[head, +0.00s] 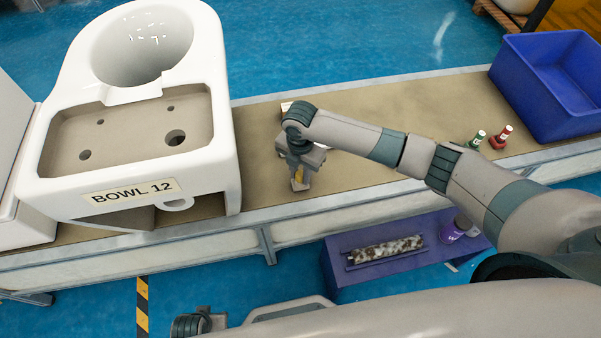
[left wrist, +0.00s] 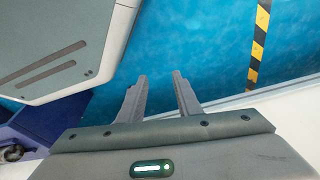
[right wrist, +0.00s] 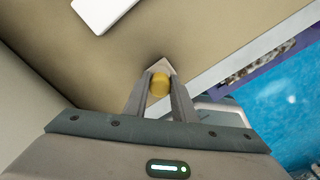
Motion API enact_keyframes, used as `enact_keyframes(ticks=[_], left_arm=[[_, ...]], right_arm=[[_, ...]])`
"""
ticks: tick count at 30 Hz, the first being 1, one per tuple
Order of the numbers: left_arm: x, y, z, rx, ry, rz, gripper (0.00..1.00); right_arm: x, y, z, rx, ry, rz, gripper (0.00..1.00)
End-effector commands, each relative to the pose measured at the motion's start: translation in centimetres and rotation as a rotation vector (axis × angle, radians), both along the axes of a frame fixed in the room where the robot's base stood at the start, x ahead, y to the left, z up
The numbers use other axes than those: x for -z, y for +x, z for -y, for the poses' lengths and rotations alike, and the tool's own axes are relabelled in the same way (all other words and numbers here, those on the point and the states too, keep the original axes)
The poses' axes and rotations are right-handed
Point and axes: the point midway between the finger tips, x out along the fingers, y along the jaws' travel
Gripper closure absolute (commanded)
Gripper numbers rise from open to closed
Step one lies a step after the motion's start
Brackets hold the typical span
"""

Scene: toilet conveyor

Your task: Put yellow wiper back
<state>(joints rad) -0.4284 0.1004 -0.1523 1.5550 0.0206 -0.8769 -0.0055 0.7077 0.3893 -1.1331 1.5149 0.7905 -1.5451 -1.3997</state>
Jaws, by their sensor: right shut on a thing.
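The yellow wiper (right wrist: 160,84) shows between the fingers of my right gripper (right wrist: 160,90) in the right wrist view. My right gripper (head: 299,179) is shut on it, above the conveyor near its front edge and right of the white bowl unit. In the head view only a small yellow part of the wiper (head: 298,171) shows; the gripper hides most of it. A pale pointed piece shows beyond the yellow part. My left gripper (left wrist: 162,78) is open and empty above the blue floor in the left wrist view.
A white unit marked BOWL 12 (head: 215,130) stands left on the conveyor (head: 400,98). A white item (right wrist: 103,12) lies on the belt. Green (head: 475,142) and red (head: 501,138) bottles and a blue crate (head: 525,85) are right. A purple stand (head: 335,275) holds a speckled roll (head: 386,250).

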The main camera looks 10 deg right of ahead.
Motion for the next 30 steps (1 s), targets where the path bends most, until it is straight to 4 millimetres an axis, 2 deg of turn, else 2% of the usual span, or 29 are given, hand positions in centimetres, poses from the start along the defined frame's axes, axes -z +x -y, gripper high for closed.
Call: enact_keyframes(ticks=[5,6,7,8,20,26,30], left_arm=[[-0.1,0.1,0.0,0.0,0.0,0.002,0.69],[-0.2,0.1,0.1,0.0,0.0,0.002,0.69],[-0.2,0.1,0.1,0.0,-0.001,0.002,0.69],[-0.2,0.0,0.1,0.0,-0.001,0.002,0.69],[0.2,-1.4,0.0,0.0,0.0,-0.016,0.69],[0.6,-1.6,0.0,0.0,0.0,-0.019,0.69],[0.6,-1.2,-0.1,-0.001,0.0,-0.012,0.69]], right_arm=[[0.3,0.0,0.0,0.0,0.0,0.0,1.0],[0.3,0.0,0.0,0.0,0.0,0.0,0.67],[0.3,0.0,0.0,0.0,0.0,0.0,0.59],[0.3,0.0,0.0,0.0,0.0,0.0,0.57],[-0.1,0.0,0.0,0.0,0.0,0.0,0.57],[-1.9,0.1,0.0,0.0,0.001,0.001,0.57],[-4.0,0.1,0.0,-0.001,0.001,0.003,0.57]])
